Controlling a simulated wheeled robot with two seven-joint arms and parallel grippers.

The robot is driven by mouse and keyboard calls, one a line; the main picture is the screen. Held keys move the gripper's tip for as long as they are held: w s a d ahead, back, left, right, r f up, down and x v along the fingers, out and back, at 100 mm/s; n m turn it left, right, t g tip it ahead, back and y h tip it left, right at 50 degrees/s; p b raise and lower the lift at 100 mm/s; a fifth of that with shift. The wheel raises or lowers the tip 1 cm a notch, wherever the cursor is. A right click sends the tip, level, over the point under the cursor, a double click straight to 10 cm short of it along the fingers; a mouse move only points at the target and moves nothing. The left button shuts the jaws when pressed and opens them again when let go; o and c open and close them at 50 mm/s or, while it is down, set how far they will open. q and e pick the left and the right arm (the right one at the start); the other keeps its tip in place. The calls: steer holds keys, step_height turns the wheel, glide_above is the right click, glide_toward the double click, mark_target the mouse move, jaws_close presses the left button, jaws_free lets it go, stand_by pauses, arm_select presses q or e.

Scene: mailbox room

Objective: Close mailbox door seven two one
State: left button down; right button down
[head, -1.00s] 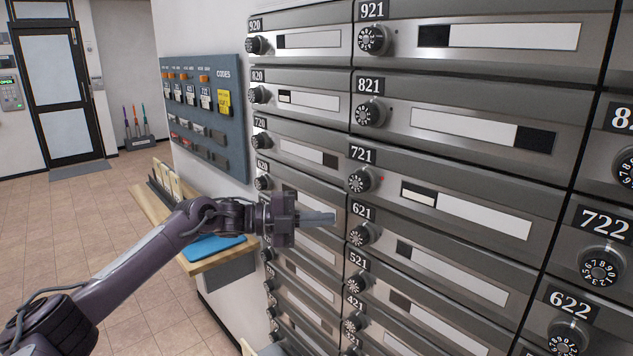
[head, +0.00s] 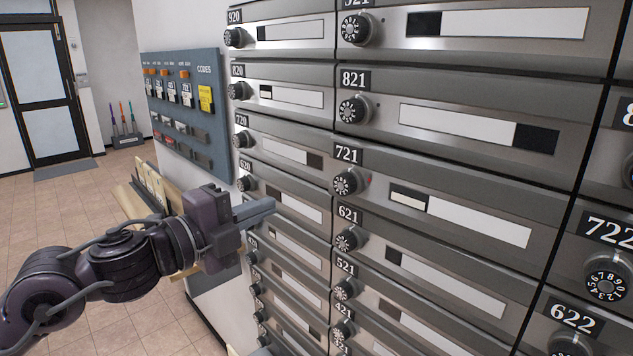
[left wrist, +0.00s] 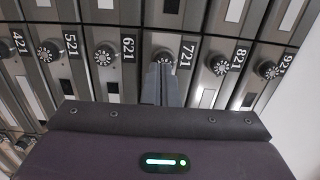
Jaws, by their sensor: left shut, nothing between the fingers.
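Mailbox door 721 (head: 465,213) is a grey metal panel in the middle column, with a white strip, a dark window and a round dial (head: 349,182). A small red mark shows beside the dial. The door looks flush, or nearly so, with its neighbours; I cannot tell whether it is latched. My left gripper (head: 262,208) is shut and empty, left of and below the 721 dial, apart from the doors in the head view. In the left wrist view its fingers (left wrist: 160,88) point toward door 721 and cover part of it. My right gripper is out of view.
Mailbox doors 821 (head: 475,128) and 621 (head: 440,275) lie above and below, both looking shut. A blue codes board (head: 188,110) hangs on the left wall, above a wooden shelf (head: 135,200) behind my left arm. Tiled floor (head: 60,200) is open at left.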

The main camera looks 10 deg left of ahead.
mark_target(331, 180)
arm_select(q)
steer(key=p+x, duration=0.6)
steer(key=x, duration=0.6)
steer(key=shift+d+r, duration=0.1)
steer(key=shift+r, duration=0.1)
steer(key=shift+w+d+f, duration=0.15)
steer(key=shift+w+d, duration=0.05)
steer(key=shift+w, duration=0.2)
